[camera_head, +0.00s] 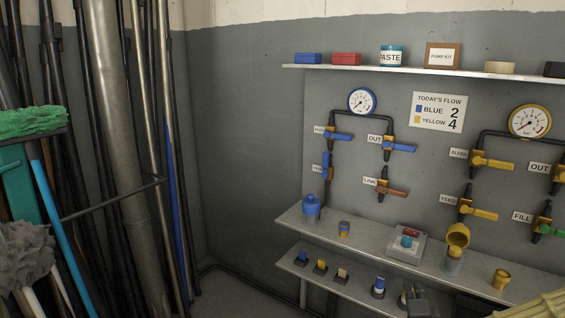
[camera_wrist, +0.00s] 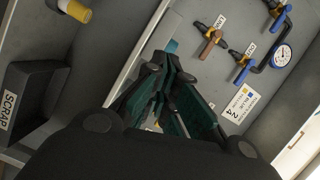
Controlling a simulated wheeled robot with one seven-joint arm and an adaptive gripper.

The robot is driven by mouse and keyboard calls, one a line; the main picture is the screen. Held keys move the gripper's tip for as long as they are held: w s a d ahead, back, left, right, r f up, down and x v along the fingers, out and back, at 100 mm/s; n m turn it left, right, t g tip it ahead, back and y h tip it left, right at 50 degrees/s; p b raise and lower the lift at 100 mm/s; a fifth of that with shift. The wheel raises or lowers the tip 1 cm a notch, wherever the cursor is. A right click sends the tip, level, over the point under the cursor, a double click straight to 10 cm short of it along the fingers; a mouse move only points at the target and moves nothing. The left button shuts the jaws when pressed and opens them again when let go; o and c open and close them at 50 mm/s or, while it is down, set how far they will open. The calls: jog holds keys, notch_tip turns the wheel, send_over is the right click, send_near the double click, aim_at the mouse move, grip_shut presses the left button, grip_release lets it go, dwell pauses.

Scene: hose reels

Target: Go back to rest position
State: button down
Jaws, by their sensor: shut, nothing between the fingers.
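In the wrist view my gripper (camera_wrist: 160,68) is shut and empty, its dark fingers with green pads together. It points across the grey shelf toward the panel. A small teal-blue thing (camera_wrist: 172,46) shows just beyond the fingertips; I cannot tell whether they touch. In the head view a dark shape at the bottom, by the lower shelf, may be part of my gripper, but this is unclear. The rest of my arm is not clearly visible there.
The panel carries a blue-rimmed gauge (camera_head: 362,101), a yellow-rimmed gauge (camera_head: 529,121) and several levered valves. The upper bench shelf (camera_head: 374,236) holds a blue fitting (camera_head: 311,206), a grey button box (camera_head: 407,243) and yellow fittings. A scrap bin (camera_wrist: 35,90) stands left in the wrist view. Poles (camera_head: 120,150) crowd the left.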

jog(key=s+a+f+n+g+y+p, duration=0.3)
jog(key=s+a+f+n+g+y, duration=0.65)
jog(key=s+a+f, duration=0.8)
jog(key=s+f+n+g+h+p, duration=0.1)
jog(key=s+f+n+g+h, duration=0.1)
jog(key=s, duration=1)
jog(key=s+d+f+n+g+h+p, duration=0.1)
jog(key=s+n+g, duration=0.3)
jog(key=s, duration=0.7)
jog(key=shift+s+d+f+n+g+h+p, duration=0.3)
jog(key=shift+f+n+h+p, duration=0.35)
jog(key=shift+n, duration=0.5)
